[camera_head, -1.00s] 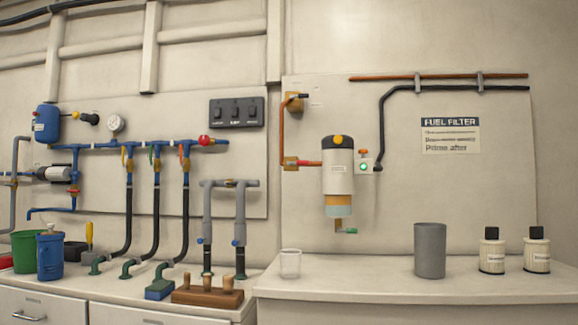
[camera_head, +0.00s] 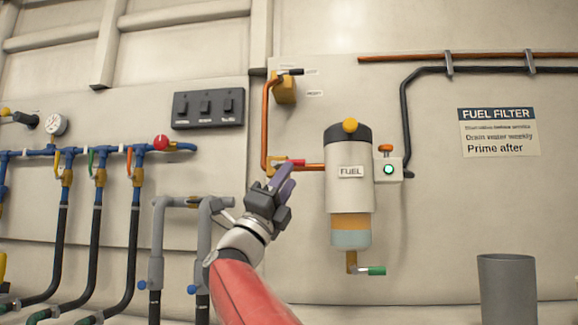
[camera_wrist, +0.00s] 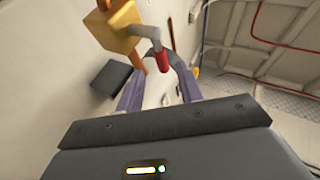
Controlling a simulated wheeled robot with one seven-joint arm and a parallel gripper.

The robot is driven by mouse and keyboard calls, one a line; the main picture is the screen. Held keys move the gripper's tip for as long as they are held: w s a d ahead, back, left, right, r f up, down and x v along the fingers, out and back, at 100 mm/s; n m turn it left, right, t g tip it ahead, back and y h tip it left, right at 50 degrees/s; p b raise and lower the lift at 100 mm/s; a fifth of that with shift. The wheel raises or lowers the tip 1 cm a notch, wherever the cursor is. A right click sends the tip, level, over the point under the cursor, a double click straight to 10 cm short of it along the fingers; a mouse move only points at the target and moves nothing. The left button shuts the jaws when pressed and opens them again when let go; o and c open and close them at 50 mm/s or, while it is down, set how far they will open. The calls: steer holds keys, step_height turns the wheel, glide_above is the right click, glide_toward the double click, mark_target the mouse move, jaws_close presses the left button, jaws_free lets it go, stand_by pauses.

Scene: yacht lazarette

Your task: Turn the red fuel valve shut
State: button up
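The red fuel valve handle (camera_head: 297,162) lies level, pointing right along the copper pipe, to the left of the fuel filter. In the wrist view the yellow brass valve body (camera_wrist: 117,30) carries a bent grey lever with a red grip (camera_wrist: 163,61). My gripper (camera_head: 284,178) is up at the valve, just below and left of the handle. In the wrist view its two purple fingers (camera_wrist: 160,80) are apart, with the red grip between or just beyond their tips. I cannot tell whether they touch it.
The fuel filter (camera_head: 349,190) hangs right of the valve, with a green-lit switch box (camera_head: 388,168) beside it. Another brass valve (camera_head: 285,88) with a black handle sits above. Grey pipes (camera_head: 158,240) stand left of my arm. A grey cylinder (camera_head: 507,288) stands lower right.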

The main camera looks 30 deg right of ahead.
steer(key=p+x, duration=0.2)
steer(key=x, duration=0.5)
steer(key=shift+r+p, duration=0.25)
steer(key=shift+p, duration=0.15)
steer(key=shift+s, duration=0.15)
jaws_close()
